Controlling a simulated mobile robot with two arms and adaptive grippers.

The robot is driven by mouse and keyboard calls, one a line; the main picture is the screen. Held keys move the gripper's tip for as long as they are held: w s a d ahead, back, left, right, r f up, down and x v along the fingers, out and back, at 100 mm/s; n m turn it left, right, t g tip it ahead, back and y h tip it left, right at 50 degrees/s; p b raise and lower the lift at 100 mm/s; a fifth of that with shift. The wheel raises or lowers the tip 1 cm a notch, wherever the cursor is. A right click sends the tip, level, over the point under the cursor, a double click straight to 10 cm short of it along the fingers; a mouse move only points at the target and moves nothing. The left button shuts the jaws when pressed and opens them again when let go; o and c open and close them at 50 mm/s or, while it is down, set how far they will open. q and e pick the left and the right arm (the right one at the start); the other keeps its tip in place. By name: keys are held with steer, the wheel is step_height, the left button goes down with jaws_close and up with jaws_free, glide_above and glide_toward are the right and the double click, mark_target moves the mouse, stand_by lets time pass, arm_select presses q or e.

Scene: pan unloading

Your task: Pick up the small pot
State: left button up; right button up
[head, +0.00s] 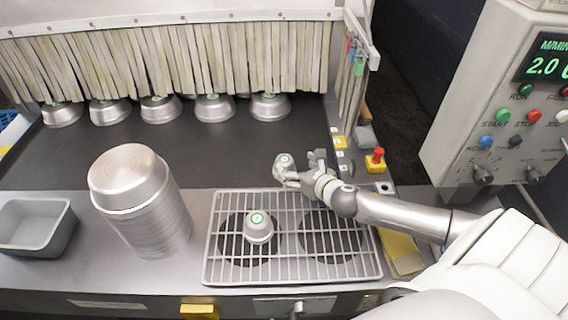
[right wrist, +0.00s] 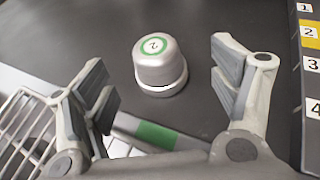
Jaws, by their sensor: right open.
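A small upside-down metal pot (right wrist: 160,68) with a green-ringed label reading 2 stands on the dark belt in the right wrist view. It also shows in the head view (head: 284,162), just left of my right gripper (head: 304,168). My right gripper is open, its fingers apart with the pot ahead of and between them in the wrist view; I see no contact. A second small pot (head: 258,228) with a green label sits on the wire rack (head: 211,240). My left gripper is not in view.
A tall stack of metal pans (head: 150,215) and a grey bin (head: 35,222) stand at left. Several larger domed pans, such as one (head: 270,106), sit under the strip curtain (head: 180,55). A red stop button (head: 376,157) and control panel (head: 500,100) are at right.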

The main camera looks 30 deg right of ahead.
mark_target(286, 161)
steer(key=shift+w, duration=0.2)
steer(key=shift+w+a+f+p, duration=0.1)
steer(key=shift+w+p, duration=0.25)
steer(key=shift+p+x, duration=0.45)
steer(key=shift+x, duration=1.55)
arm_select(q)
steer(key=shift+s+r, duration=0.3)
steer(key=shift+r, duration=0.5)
arm_select(e)
steer(key=shift+s+a, duration=0.1)
steer(key=shift+a, duration=0.1)
steer(key=c, duration=1.1)
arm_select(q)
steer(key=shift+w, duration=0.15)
